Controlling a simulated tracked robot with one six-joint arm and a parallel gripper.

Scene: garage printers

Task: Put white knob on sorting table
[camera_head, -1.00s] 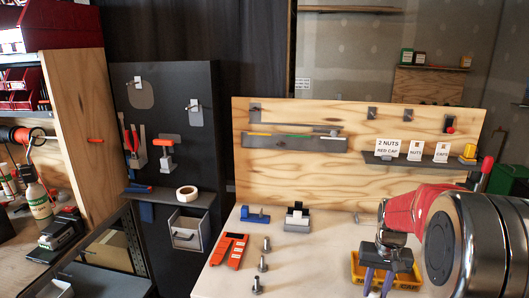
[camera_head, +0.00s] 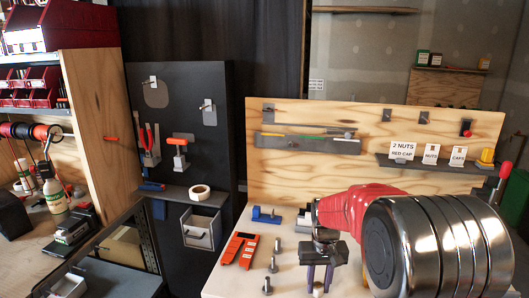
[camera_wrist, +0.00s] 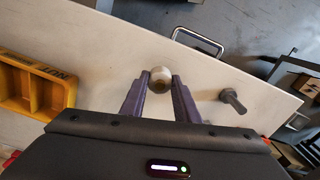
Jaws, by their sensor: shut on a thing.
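The white knob (camera_wrist: 160,75) is a small round pale piece with a metallic-looking side, held between the purple fingertips of my gripper (camera_wrist: 160,92) in the wrist view. My gripper (camera_head: 318,282) is shut on it, fingers pointing down over the front part of the pale sorting table (camera_head: 237,277). In the head view only a bit of the white knob (camera_head: 318,291) shows at the bottom edge. The sorting table (camera_wrist: 95,52) lies under the knob in the wrist view. Whether the knob touches the tabletop I cannot tell.
Several bolts (camera_head: 272,265) stand left of my gripper, one close by in the wrist view (camera_wrist: 233,101). An orange holder (camera_head: 240,249) and blue block (camera_head: 266,215) lie farther left. A yellow bin (camera_wrist: 35,85) sits left in the wrist view. Bare tabletop surrounds the knob.

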